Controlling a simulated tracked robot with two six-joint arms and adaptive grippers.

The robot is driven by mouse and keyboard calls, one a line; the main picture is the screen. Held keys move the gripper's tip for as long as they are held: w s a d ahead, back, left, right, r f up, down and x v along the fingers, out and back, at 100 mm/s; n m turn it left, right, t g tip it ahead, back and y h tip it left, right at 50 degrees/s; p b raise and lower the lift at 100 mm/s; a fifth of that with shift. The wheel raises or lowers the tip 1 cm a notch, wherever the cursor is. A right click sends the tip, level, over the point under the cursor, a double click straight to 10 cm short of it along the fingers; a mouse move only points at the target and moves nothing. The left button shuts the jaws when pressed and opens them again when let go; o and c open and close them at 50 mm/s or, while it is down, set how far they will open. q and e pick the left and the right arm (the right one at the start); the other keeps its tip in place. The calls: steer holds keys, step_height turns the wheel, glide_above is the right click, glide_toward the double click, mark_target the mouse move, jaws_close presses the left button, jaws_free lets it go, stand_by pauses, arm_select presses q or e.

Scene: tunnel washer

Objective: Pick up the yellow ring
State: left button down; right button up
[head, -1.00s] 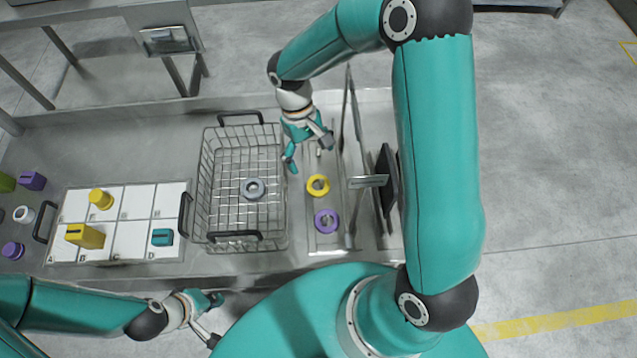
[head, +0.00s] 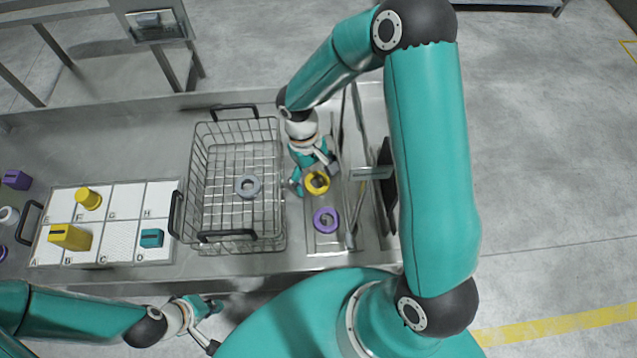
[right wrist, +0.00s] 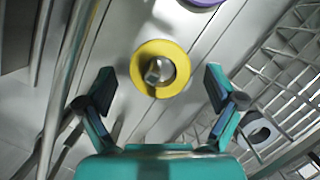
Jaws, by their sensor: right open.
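The yellow ring (head: 317,183) sits around a short metal peg on the steel strip right of the wire basket. In the right wrist view the yellow ring (right wrist: 160,68) lies just ahead of the fingertips, roughly midway between them. My right gripper (head: 313,181) is open at the ring, with its fingers apart on either side; it also shows in the right wrist view (right wrist: 160,82). My left gripper (head: 212,325) is low at the front of the worktop, away from the ring; its finger spacing is hard to make out.
A purple ring (head: 326,220) sits in front of the yellow one. The wire basket (head: 205,165) holds a grey ring (head: 247,186). Upright metal bars and a dark panel (head: 386,190) stand close on the right. A lettered white tray (head: 122,226) with yellow and teal pieces is at left.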

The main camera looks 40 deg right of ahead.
steer(key=shift+c, duration=0.2)
steer(key=c, duration=1.1)
steer(key=shift+r, duration=0.15)
steer(key=shift+c, duration=0.2)
step_height(320, 180, up, 20)
steer(key=p, duration=0.5)
